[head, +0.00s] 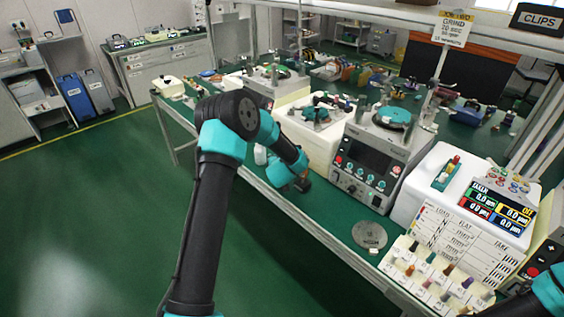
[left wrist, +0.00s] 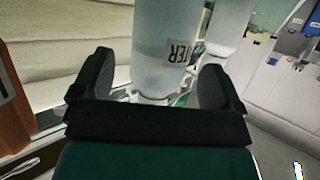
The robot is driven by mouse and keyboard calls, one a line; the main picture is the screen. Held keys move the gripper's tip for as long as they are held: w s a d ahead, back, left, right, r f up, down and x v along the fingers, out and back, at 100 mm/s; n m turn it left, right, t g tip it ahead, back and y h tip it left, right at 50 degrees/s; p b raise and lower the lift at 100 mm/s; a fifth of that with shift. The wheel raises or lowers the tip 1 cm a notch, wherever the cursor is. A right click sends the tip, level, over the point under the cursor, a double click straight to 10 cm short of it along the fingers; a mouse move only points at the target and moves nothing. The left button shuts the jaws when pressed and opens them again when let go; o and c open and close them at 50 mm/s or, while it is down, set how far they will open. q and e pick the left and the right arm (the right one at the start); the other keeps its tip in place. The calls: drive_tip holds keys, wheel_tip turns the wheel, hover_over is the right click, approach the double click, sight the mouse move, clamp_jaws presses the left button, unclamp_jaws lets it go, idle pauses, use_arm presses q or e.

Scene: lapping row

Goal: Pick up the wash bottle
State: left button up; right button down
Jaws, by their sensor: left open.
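A pale, translucent wash bottle (left wrist: 163,45) with a partly visible printed label stands in front of my left gripper (left wrist: 158,65) in the left wrist view. The gripper is open, with one finger on each side of the bottle; I cannot tell whether either touches it. A small white bottle shape (head: 260,155) shows beside my left arm in the head view, where the left fingertips are hidden. Only a piece of my right arm shows at the lower right; its gripper is out of view.
A second pale bottle (left wrist: 222,25) stands close behind the first. On the green bench are a lapping machine (head: 362,160), a round metal plate (head: 370,235) and a rack of coloured vials (head: 430,275). Open floor (head: 80,220) lies to the left.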

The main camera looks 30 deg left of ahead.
use_arm(q)
drive_tip(key=shift+x, duration=1.55)
drive_tip(key=c, duration=1.2)
